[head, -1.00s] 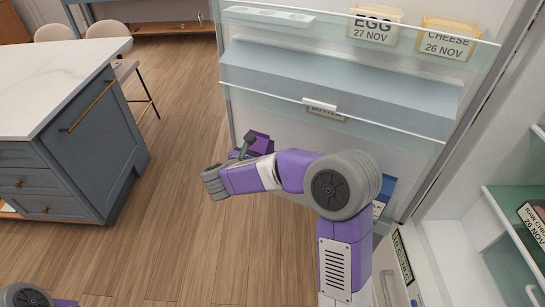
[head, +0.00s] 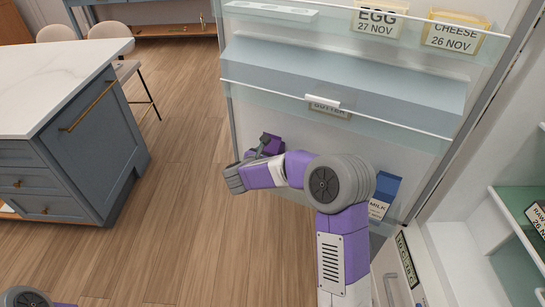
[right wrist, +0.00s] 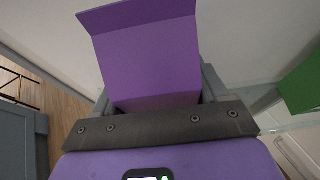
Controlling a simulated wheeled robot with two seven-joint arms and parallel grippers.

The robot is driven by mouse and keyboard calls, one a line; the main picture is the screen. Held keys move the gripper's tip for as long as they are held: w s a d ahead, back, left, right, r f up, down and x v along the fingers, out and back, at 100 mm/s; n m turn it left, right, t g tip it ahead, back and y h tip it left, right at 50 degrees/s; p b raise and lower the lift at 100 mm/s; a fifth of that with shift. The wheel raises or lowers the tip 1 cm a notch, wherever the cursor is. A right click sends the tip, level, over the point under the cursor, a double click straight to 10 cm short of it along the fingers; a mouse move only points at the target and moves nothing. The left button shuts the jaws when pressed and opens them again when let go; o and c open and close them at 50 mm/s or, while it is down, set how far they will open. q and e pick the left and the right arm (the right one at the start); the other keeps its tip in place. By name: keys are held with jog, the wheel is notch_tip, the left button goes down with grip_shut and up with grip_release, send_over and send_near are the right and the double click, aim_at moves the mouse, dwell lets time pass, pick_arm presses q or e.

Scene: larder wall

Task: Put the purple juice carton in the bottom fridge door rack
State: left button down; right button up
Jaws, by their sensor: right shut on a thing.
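The purple juice carton (right wrist: 150,58) fills the middle of the right wrist view, between the fingers of my right gripper (right wrist: 155,102). In the head view a small part of the carton (head: 272,143) shows beyond my right gripper (head: 262,150), which is shut on it. The gripper is at the left part of the open fridge door, below the butter compartment. The bottom door rack (head: 384,228) is mostly hidden behind my right arm. I cannot tell whether the carton touches the rack. Only a small piece of my left arm shows at the lower left; its gripper is out of view.
A blue milk carton (head: 383,195) stands at the right of the lower door, partly behind my arm. Above are the butter compartment (head: 340,80), the egg box (head: 378,22) and the cheese box (head: 455,35). A green thing (right wrist: 302,82) shows at right in the wrist view.

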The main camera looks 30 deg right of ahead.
jog(key=shift+w+d+f, duration=0.1)
jog(key=shift+d, duration=0.1)
jog(key=shift+f, duration=0.15)
jog(key=o, duration=1.6)
